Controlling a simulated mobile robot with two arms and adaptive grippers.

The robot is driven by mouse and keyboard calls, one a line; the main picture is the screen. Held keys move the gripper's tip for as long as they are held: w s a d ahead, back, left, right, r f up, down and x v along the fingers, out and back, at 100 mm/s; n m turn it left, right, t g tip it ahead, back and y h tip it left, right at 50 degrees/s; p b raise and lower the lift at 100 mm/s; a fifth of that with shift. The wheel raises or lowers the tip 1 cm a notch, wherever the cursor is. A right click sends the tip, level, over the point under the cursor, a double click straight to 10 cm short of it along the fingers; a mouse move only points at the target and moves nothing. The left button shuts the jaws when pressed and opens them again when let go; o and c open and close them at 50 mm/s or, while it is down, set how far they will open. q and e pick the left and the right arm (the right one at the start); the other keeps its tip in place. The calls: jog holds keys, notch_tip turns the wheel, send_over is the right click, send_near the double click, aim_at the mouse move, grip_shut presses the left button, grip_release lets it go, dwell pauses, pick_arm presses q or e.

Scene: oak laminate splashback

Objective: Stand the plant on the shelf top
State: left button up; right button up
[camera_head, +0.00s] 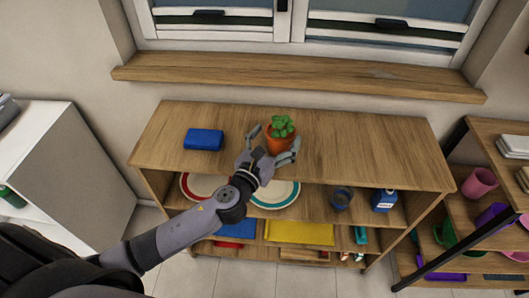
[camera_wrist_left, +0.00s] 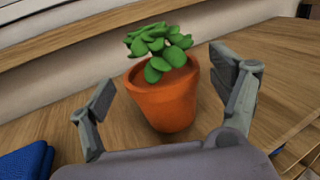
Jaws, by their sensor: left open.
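The plant (camera_head: 281,133) has green leaves in an orange terracotta pot and stands upright on the wooden shelf top (camera_head: 360,145), left of its middle. In the left wrist view, the plant (camera_wrist_left: 163,95) is between the two spread fingers, with a gap on each side of the pot. My left gripper (camera_head: 272,142) is open around the pot's near side. It also shows in the left wrist view (camera_wrist_left: 165,90). My right gripper is not in either view.
A blue box-like item (camera_head: 204,139) lies on the shelf top to the left. Plates, a dark cup (camera_head: 341,198) and a blue bottle (camera_head: 384,200) are on the level below. The shelf top right of the plant is clear. A windowsill (camera_head: 300,78) runs behind.

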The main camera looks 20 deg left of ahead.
pick_arm(q)
jog(key=s+a+b, duration=0.1)
jog(key=s, duration=0.8)
